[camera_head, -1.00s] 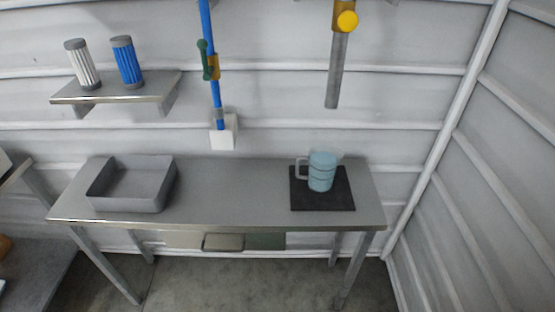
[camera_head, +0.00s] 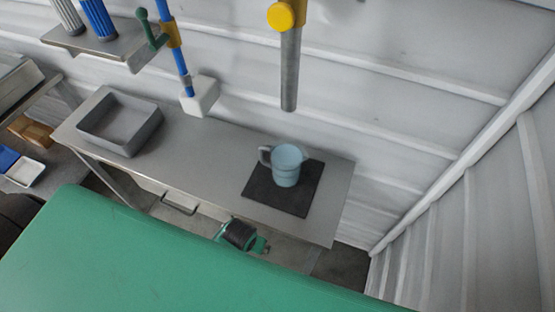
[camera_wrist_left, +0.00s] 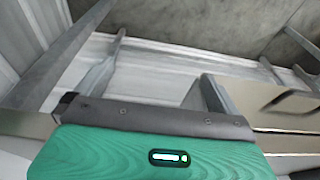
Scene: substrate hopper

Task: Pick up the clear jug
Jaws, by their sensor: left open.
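The clear jug (camera_head: 287,166), tinted light blue, stands upright on a black mat (camera_head: 261,188) on the right part of the metal table. Its handle points left, towards the back of the table. My left gripper (camera_head: 240,236) shows small, in green and black, by the table's front edge, nearer to me than the jug and apart from it. It is open and holds nothing that I can see; its fingertips are hard to make out. The left wrist view shows a green housing of mine and no jug. My right gripper is out of view.
A grey open tray (camera_head: 148,134) stands at the table's left end. The table (camera_head: 212,150) is bare between tray and mat. A grey pipe (camera_head: 289,75) with a yellow knob hangs behind the jug. A white block (camera_head: 203,97) on a blue pole is at the back edge.

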